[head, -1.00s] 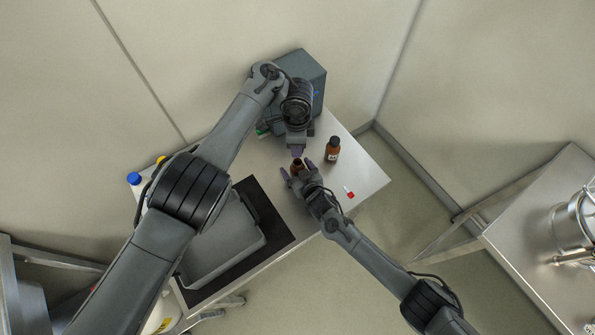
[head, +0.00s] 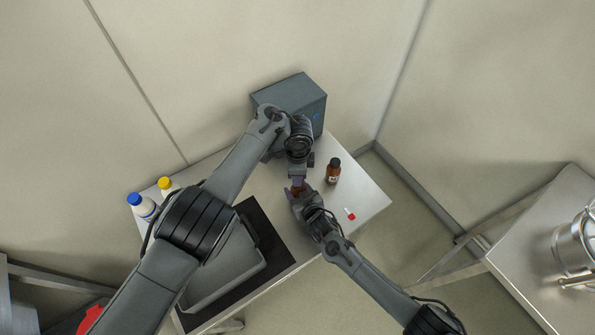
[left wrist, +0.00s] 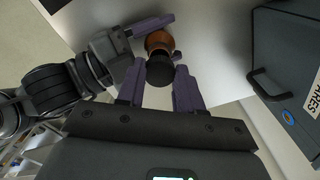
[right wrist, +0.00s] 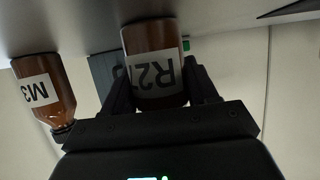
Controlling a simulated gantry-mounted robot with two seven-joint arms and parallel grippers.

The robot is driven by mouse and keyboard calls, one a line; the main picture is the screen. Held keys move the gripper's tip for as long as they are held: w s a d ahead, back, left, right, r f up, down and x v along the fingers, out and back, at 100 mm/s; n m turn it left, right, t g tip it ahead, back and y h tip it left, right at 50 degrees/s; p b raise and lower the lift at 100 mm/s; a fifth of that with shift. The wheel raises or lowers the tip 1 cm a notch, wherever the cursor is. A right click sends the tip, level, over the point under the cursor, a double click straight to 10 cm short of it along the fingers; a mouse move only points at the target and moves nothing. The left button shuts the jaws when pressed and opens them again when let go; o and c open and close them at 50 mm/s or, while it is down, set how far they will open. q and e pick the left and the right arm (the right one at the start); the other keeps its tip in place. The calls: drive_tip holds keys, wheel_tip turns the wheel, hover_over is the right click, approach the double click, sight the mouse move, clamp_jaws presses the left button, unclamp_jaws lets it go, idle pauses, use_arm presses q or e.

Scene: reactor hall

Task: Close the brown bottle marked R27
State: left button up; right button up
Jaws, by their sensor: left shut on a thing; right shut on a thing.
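The brown bottle marked R27 (right wrist: 154,62) is between the fingers of my right gripper (right wrist: 162,88), which is shut on it. Its label reads upside down in the right wrist view, and its neck is hidden there. My left gripper (left wrist: 157,93) is shut on a black cap (left wrist: 160,74). In the left wrist view the cap is in line with the R27 bottle (left wrist: 159,42) and overlaps it. I cannot tell whether the cap touches the neck or sits on the thread. In the head view both grippers meet at the bottle, left above right.
A second brown bottle (head: 333,171) with a black cap stands to the right; its label starts M3 (right wrist: 42,90). A small red-ended item (head: 349,214) lies nearby. A grey box (head: 292,98) stands behind, a grey tray (head: 262,268) at front left, blue-capped (head: 141,207) and yellow-capped bottles (head: 167,185) at left.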

sight(298, 191)
use_arm(q)
drive_tip(key=shift+f, duration=0.35)
idle(0.3)
drive_tip(key=shift+f, duration=0.85)
drive_tip(key=shift+f, duration=0.6)
idle(0.3)
